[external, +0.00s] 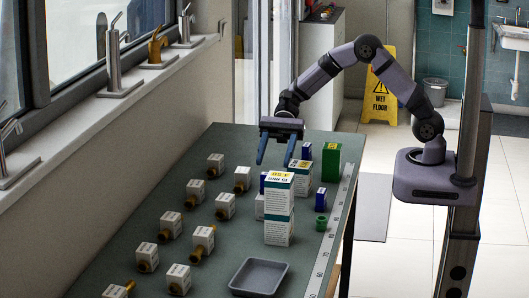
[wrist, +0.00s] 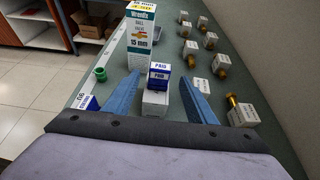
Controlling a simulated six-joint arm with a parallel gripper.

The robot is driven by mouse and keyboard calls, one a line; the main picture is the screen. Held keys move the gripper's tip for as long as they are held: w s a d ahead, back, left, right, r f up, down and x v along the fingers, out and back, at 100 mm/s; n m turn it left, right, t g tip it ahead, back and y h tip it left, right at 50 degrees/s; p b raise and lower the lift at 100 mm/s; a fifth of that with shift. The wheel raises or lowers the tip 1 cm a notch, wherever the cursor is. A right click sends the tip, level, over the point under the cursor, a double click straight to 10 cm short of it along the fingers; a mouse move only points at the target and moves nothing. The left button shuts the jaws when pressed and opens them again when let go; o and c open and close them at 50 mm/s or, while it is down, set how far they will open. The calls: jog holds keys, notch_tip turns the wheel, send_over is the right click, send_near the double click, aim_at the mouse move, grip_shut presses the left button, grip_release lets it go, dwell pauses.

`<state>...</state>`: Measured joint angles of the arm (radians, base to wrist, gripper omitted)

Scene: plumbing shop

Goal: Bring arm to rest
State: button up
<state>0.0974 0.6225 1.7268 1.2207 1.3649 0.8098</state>
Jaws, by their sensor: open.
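My gripper (external: 276,158) is open over the far part of the grey-green table (external: 180,215), fingers pointing down. In the wrist view its blue fingers (wrist: 161,85) appear on either side of a small blue-and-white box (wrist: 157,76) sitting on a white box (wrist: 155,103). Nothing shows held between the fingers. I cannot tell how far the fingertips are above or behind these boxes. My arm is bent in a high arch from its base at the right. In the external view the tall white-and-teal box (external: 279,215) partly hides the small boxes.
White boxes with brass fittings (external: 203,242) stand in rows at left. A green box (external: 330,163), blue boxes (external: 321,198) and a green cup (external: 321,223) stand along the right edge. A grey tray (external: 258,277) lies in front. A yellow floor sign (external: 381,95) stands behind my arm.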

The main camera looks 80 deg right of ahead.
dwell(0.3)
jog(key=s+d+f+n+h, duration=0.2)
jog(key=s+d+n+h, duration=0.1)
jog(key=s, duration=0.3)
jog(key=s+d+f+n+h+p, duration=0.1)
jog(key=s+d+f+n+h, duration=0.1)
jog(key=s+d+n+h, duration=0.2)
jog(key=s+d+f+n+g+h+p, duration=0.1)
jog(key=s+d+n+h, duration=0.3)
jog(key=s, duration=0.6)
jog(key=shift+s+d+f+n, duration=0.1)
jog(key=shift+d+f+n, duration=0.15)
jog(key=shift+d+n, duration=0.45)
jog(key=shift+s+d+f+n, duration=0.15)
jog(key=shift+d+n, duration=0.25)
jog(key=shift+d, duration=0.45)
jog(key=d+n, duration=0.1)
jog(key=s+d+f+n+h, duration=0.1)
jog(key=d+n, duration=0.1)
jog(key=d+n+t+h, duration=0.1)
jog(key=d+n, duration=0.1)
jog(key=shift+s+f, duration=0.15)
jog(key=shift+s, duration=0.1)
